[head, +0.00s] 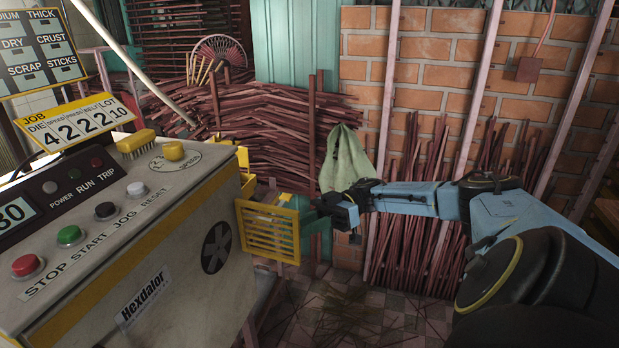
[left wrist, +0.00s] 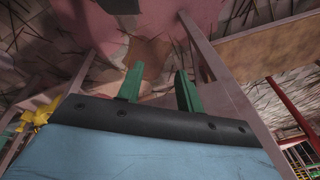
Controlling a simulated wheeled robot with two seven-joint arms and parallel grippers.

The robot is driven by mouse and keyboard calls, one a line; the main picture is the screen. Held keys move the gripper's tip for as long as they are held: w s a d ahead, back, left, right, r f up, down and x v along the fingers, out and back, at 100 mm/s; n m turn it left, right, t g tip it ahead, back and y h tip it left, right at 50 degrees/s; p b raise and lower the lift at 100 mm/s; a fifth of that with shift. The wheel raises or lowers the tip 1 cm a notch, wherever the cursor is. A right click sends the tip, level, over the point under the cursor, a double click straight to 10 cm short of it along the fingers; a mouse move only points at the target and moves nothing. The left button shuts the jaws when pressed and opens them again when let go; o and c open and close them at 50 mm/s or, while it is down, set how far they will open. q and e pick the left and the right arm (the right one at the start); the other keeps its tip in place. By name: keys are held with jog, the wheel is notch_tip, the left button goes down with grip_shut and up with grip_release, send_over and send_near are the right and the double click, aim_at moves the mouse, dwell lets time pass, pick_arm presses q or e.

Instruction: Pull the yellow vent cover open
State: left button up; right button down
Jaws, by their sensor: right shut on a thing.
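The yellow vent cover (head: 269,232) is a slatted panel at the right side of the grey extruder machine (head: 150,270). It stands out from the machine's side at an angle. My right gripper (head: 308,212) is at the cover's right edge, shut on it; the fingertips are partly hidden by the cover and the gripper body. My left gripper does not show in the head view. In the left wrist view my left gripper (left wrist: 158,85) has its two green fingers apart with nothing between them.
The machine's panel carries a red button (head: 27,265), a green button (head: 69,235) and a yellow knob (head: 174,151). Bundles of dark red sticks (head: 255,125) fill the back. A green cloth (head: 345,160) hangs behind my right gripper. Tiled floor (head: 350,315) shows below the cover.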

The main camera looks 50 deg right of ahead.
jog(key=shift+w+a+r, duration=0.15)
jog(key=shift+w+r, duration=0.15)
jog(key=shift+w, duration=0.35)
jog(key=c, duration=1.5)
grip_release()
jog(key=shift+o, duration=1)
jog(key=shift+w+a+f, duration=0.1)
jog(key=shift+w, duration=0.2)
jog(key=shift+s, duration=0.1)
